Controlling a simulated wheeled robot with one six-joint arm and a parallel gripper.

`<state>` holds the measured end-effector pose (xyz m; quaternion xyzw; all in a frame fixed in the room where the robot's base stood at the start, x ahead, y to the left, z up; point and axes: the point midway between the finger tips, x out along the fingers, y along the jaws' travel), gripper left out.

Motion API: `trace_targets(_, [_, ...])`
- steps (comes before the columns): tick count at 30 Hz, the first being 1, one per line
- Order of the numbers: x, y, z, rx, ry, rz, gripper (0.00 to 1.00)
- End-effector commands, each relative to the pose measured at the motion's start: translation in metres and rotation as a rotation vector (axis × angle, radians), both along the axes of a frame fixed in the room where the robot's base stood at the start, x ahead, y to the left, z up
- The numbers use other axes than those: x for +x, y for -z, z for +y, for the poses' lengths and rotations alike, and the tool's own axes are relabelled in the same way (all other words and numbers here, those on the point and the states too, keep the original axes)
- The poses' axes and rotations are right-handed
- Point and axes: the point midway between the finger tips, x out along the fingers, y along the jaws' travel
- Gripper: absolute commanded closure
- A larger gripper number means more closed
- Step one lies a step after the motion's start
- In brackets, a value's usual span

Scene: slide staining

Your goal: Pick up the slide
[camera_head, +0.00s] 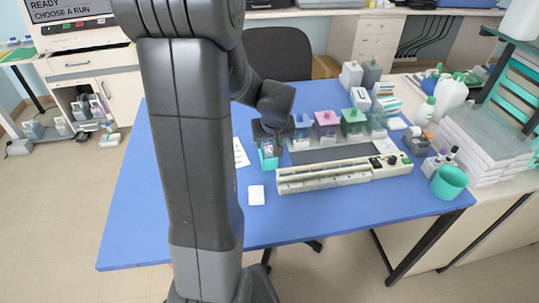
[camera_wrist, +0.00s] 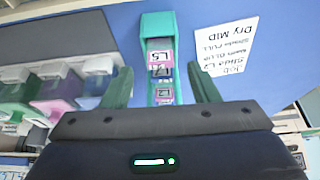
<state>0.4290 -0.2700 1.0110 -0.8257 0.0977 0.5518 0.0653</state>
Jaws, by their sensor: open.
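A teal slide holder (camera_head: 267,163) stands on the blue table, left of the staining station. In the wrist view the teal holder (camera_wrist: 158,25) carries several slides with pink-edged labels. The nearest label to its back end reads L5 (camera_wrist: 160,56). Below it is a slide whose partly covered label seems to read L2 (camera_wrist: 163,72), then another slide (camera_wrist: 163,94) with an unreadable label. My gripper (camera_wrist: 162,72) is open, its green fingers apart on either side of the slide row. In the head view my gripper (camera_head: 268,143) is right over the holder. I cannot tell whether the fingers touch anything.
A printed card (camera_wrist: 224,47) beside the holder mentions slide L2. Lidded staining jars (camera_head: 327,122) in pink, green and blue stand close to the right, behind the long cream tray unit (camera_head: 340,174). A small white pad (camera_head: 256,195) lies in front. The table's left side is clear.

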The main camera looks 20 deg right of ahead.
Motion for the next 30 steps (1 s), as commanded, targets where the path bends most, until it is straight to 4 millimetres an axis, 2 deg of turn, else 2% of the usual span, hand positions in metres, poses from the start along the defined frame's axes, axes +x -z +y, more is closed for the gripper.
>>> trace_targets(7, [0.01, 0.021, -0.002, 0.001, 0.002, 0.003, 0.45])
trace_targets(16, [0.011, 0.024, -0.002, -0.001, 0.002, 0.0, 0.45])
trace_targets(17, [0.011, 0.024, -0.002, -0.001, 0.002, 0.0, 0.49])
trace_targets(24, [0.011, 0.024, -0.002, -0.001, 0.002, 0.0, 0.96])
trace_targets(25, [0.011, 0.024, -0.002, -0.001, 0.002, 0.0, 1.0])
trace_targets(30, [0.011, 0.024, -0.002, -0.001, 0.002, 0.0, 1.0])
